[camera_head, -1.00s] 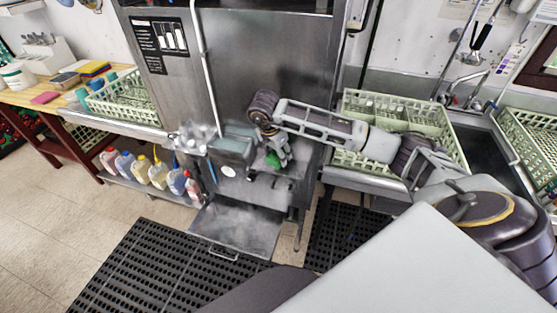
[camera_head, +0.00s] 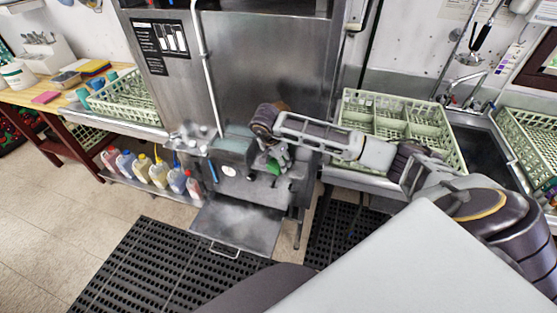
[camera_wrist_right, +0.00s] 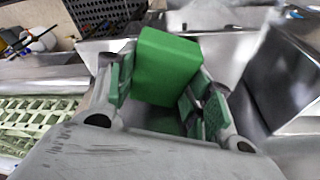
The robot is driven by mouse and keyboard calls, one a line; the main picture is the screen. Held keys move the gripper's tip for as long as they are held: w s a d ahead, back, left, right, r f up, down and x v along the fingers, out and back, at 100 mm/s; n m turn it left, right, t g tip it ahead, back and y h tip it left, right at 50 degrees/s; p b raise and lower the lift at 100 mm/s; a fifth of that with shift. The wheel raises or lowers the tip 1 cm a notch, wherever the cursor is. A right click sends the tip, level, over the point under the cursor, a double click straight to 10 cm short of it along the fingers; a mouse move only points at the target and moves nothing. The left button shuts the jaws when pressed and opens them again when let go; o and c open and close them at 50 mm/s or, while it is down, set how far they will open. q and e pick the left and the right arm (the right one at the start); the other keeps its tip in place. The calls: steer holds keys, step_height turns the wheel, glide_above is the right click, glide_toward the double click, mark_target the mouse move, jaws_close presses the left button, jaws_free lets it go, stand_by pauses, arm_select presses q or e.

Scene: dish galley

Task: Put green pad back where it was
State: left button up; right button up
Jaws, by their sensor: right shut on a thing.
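The green pad (camera_wrist_right: 168,62) is a plain block between the fingers of my right gripper (camera_wrist_right: 163,95) in the right wrist view. The fingers are shut on it and have green faces of their own. In the head view, a small green patch of it (camera_head: 273,167) shows under my right wrist, in the open lower compartment of the steel machine (camera_head: 230,185). My arm and gripper hide part of that compartment, and I cannot tell whether the pad touches anything there. My left gripper is not in view.
The machine's lower flap (camera_head: 235,228) hangs open in front, above a black floor mat (camera_head: 140,262). Several bottles (camera_head: 158,174) stand on a low shelf to the left. A pale green dish rack (camera_head: 385,100) sits at right, under my arm. The tiled floor at left is clear.

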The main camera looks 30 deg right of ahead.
mark_target(273, 167)
steer(key=shift+f, duration=0.2)
steer(key=o, duration=1)
steer(key=shift+r, duration=0.15)
steer(key=shift+r, duration=0.2)
steer(key=b+v, duration=0.2)
steer(key=v, duration=0.9)
steer(key=shift+r, duration=0.3)
steer(key=shift+a, duration=0.1)
